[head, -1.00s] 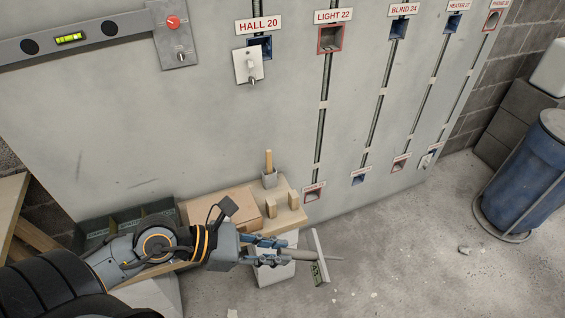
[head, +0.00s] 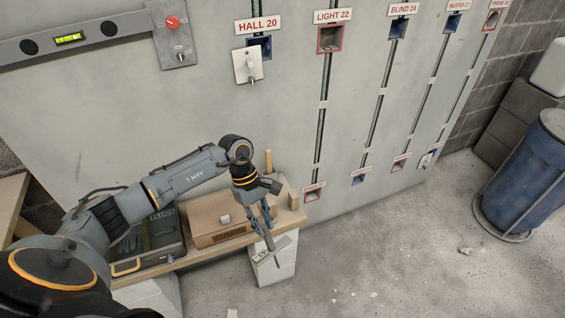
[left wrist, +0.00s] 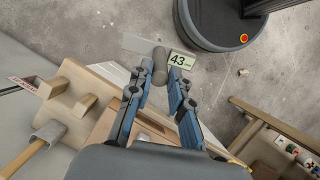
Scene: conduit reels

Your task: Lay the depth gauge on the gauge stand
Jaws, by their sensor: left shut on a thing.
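My left gripper (head: 266,222) points down in the head view, at the front right end of the bench. It is shut on the depth gauge (head: 268,241), a grey tool with a crossbar and small display. In the left wrist view the gauge (left wrist: 160,66) sits between the fingertips (left wrist: 156,82), its display reading 43. The gauge stand, with wooden uprights (head: 293,199), is on the bench's right end, partly hidden by the gripper. In the left wrist view the stand (left wrist: 55,87) lies left of the fingers, apart from the gauge. My right gripper is not in view.
A cardboard box (head: 210,214) and a dark bin (head: 158,240) stand on the wooden bench left of the gripper. A wooden-handled tool (head: 268,160) stands upright behind the stand. The wall panel (head: 190,120) rises behind. Open floor (head: 400,255) lies to the right.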

